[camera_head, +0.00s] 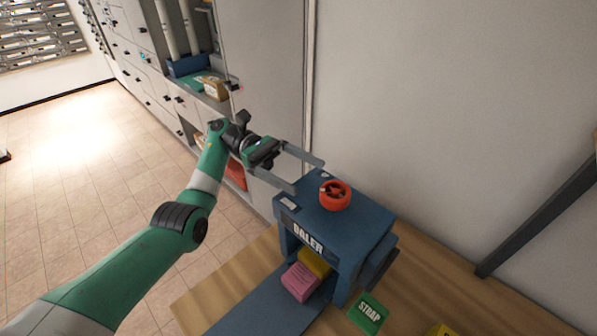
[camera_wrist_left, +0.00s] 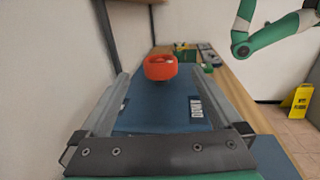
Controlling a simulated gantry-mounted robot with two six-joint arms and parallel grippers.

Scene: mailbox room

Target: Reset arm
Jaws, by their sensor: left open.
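My left gripper (camera_head: 308,174) is open and empty, its two fingers apart, beside the upper left of the blue baler (camera_head: 345,222). Its arm reaches in from the lower left of the head view. In the left wrist view the open fingers (camera_wrist_left: 162,76) frame the baler's blue top, with nothing held between them. An orange-red round part (camera_head: 335,195) sits on top of the baler, beyond the fingertips, and it also shows in the left wrist view (camera_wrist_left: 160,67). A green arm, seemingly my right one, shows at the upper right there; its gripper is not visible.
Pink (camera_head: 300,282) and yellow (camera_head: 314,262) blocks sit in the baler's front opening. A green STRAP block (camera_head: 368,313) lies on the wooden table (camera_head: 430,285). Grey cabinets (camera_head: 150,70) stand behind. A yellow floor sign (camera_wrist_left: 298,101) stands at right in the wrist view.

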